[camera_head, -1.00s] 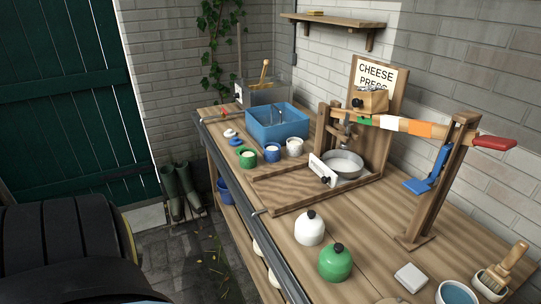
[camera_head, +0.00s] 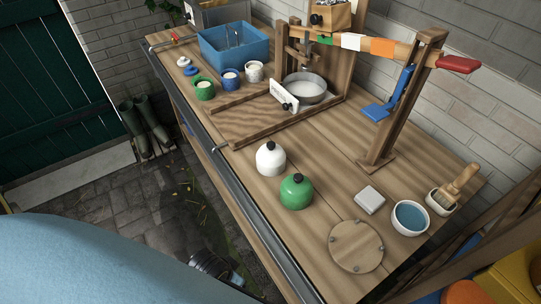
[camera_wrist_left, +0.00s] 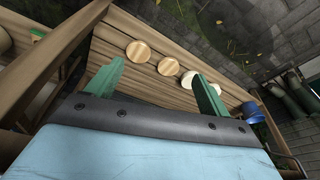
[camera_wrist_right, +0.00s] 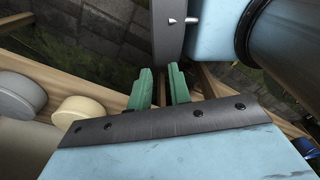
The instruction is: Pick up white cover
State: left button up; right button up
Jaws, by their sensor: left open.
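The white cover (camera_head: 270,158) is a dome with a black knob. It stands upright on the wooden bench top in the head view, left of and behind a similar green dome (camera_head: 296,191). Neither gripper's fingers show in the head view. In the left wrist view my left gripper (camera_wrist_left: 157,85) has its green fingers wide apart and empty, with a lower shelf holding round lids beyond. In the right wrist view my right gripper (camera_wrist_right: 160,75) has its fingers close together with a narrow gap and nothing seen between them. Neither wrist view shows the white cover clearly.
Near the domes are a white block (camera_head: 369,200), a round wooden board (camera_head: 356,246), a bowl of blue liquid (camera_head: 410,217) and a brush in a pot (camera_head: 443,198). Behind stand the press frame with a metal pan (camera_head: 305,88) and a blue tub (camera_head: 234,45). A dark rail (camera_head: 212,152) edges the bench front.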

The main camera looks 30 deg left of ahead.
pick_arm(q)
notch_tip(320, 180, up, 15)
jog(key=w+m+t, duration=0.1)
jog(key=w, duration=0.2)
jog(key=m+t+y+p, duration=0.15)
jog(key=m+t, duration=0.75)
jog(key=m, duration=2)
send_near(265, 166)
jog(key=shift+w+a+f, duration=0.3)
jog(key=shift+a+f, duration=0.05)
jog(key=shift+f, duration=0.25)
jog(key=shift+w+d+m+t, duration=0.1)
jog(key=shift+w+m+t, duration=0.1)
jog(key=shift+m, duration=0.4)
jog(key=shift+w+d+m+t, duration=0.1)
jog(key=shift+w+m+t, duration=0.1)
jog(key=shift+m, duration=0.4)
jog(key=b+x, duration=0.1)
jog(key=x, duration=0.7)
jog(key=b+x, duration=0.1)
jog(key=x, duration=0.4)
jog(key=shift+w+d+f, duration=0.1)
jog(key=shift+f, duration=0.05)
jog(key=c, duration=0.7)
pick_arm(e)
jog(key=shift+w+f, duration=0.35)
jog(key=shift+w, duration=0.05)
